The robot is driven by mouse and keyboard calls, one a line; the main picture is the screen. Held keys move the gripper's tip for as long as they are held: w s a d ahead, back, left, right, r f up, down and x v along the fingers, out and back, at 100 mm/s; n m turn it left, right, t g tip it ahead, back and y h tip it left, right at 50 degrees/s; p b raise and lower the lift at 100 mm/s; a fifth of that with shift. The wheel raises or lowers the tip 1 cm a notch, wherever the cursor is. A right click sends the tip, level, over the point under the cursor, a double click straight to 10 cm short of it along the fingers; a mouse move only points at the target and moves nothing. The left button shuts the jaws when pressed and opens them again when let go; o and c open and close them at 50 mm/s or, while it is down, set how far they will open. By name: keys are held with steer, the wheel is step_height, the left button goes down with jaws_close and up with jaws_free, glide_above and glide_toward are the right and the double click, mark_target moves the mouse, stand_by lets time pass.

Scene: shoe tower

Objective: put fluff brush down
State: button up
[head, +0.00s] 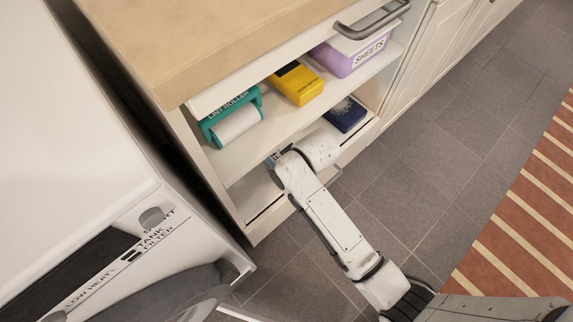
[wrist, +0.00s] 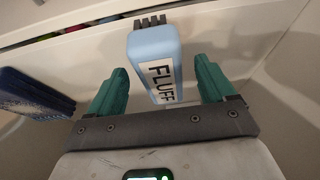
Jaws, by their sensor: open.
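The fluff brush (wrist: 153,48) is light blue with a white FLUFF label and a dark end at the top of the wrist view. It rests in the white lower part of the cabinet. My gripper (wrist: 160,76) is open, its two green fingers on either side of the brush's near end, with a visible gap on each side.
A dark blue box (head: 345,114) stands near the brush, also at left in the wrist view (wrist: 32,95). The shelf (head: 262,142) above holds a teal lint roller (head: 232,118), a yellow box (head: 297,83) and a purple sheets box (head: 345,58). A white machine (head: 80,130) stands left.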

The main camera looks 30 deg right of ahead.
steer(key=a+p+v, duration=0.1)
steer(key=p+v, duration=0.3)
steer(key=v, duration=0.5)
steer(key=s+d+m+g, duration=0.1)
steer(key=s+d, duration=0.3)
steer(key=s, duration=0.5)
steer(key=s+d+m+g+h, duration=0.1)
steer(key=s+d, duration=0.3)
steer(key=s, duration=0.6)
steer(key=shift+s+r+m+g, duration=0.3)
steer(key=shift+r+g, duration=0.05)
steer(key=shift+g, duration=0.45)
